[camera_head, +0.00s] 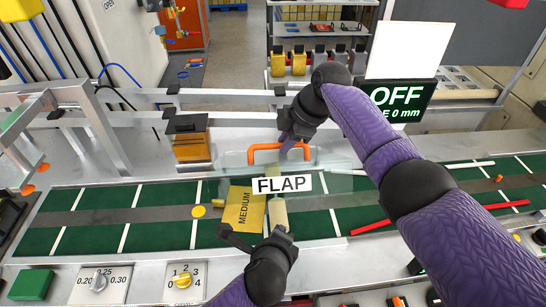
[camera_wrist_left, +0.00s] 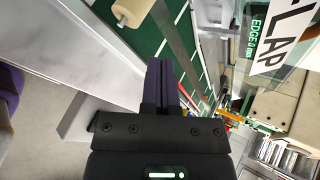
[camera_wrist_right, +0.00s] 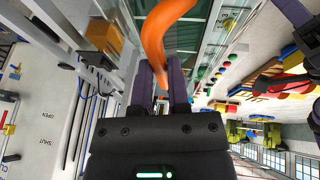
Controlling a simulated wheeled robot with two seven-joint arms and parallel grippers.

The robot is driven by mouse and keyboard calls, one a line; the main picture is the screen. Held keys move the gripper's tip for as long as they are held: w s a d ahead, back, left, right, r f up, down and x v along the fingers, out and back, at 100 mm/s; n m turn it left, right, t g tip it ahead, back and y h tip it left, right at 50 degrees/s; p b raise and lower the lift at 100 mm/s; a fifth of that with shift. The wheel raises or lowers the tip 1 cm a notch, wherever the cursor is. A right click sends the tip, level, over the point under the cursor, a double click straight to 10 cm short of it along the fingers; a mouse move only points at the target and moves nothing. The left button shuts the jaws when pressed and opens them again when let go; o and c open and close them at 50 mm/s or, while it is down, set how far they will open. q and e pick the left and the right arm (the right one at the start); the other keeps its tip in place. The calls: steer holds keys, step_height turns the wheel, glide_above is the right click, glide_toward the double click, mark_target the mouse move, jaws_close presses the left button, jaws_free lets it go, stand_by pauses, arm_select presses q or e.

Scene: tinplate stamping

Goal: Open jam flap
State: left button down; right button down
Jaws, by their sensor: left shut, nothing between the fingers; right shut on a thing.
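The jam flap (camera_head: 335,183) is a clear panel with a white FLAP label, over the green belt in the head view. Its orange handle (camera_head: 265,148) is at its far edge. My right gripper (camera_head: 289,140) is shut on the handle, which also fills the top of the right wrist view (camera_wrist_right: 160,30). My left gripper (camera_head: 226,234) is shut and empty at the belt's near side, below the flap; its closed fingers show in the left wrist view (camera_wrist_left: 166,85). A yellow MEDIUM plate (camera_head: 241,210) and a cream roller (camera_head: 278,214) lie under or beside the flap.
The green belt (camera_head: 90,215) runs across the picture, with a red rod (camera_head: 440,218) at right. A brown block stack (camera_head: 190,137) stands behind it. Dials (camera_head: 183,281) and a green button (camera_head: 31,284) sit on the near panel. A screen (camera_head: 402,98) reads OFF.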

mark_target(270, 147)
steer(key=shift+d+f, duration=0.1)
steer(key=shift+f, duration=0.05)
arm_select(q)
step_height(270, 147, up, 16)
steer(key=w+m+t+y, duration=0.1)
steer(key=m+t+y, duration=0.2)
steer(key=m, duration=0.7)
steer(key=x, duration=1)
steer(key=shift+a+f, duration=0.2)
steer(key=shift+a, duration=0.1)
steer(key=shift+w+r, duration=0.6)
steer(key=shift+r, duration=0.05)
steer(key=shift+w+f, duration=0.1)
steer(key=shift+w, duration=0.05)
arm_select(e)
steer(key=c, duration=0.6)
jaws_free()
steer(key=shift+w, duration=0.25)
steer(key=shift+s, duration=0.1)
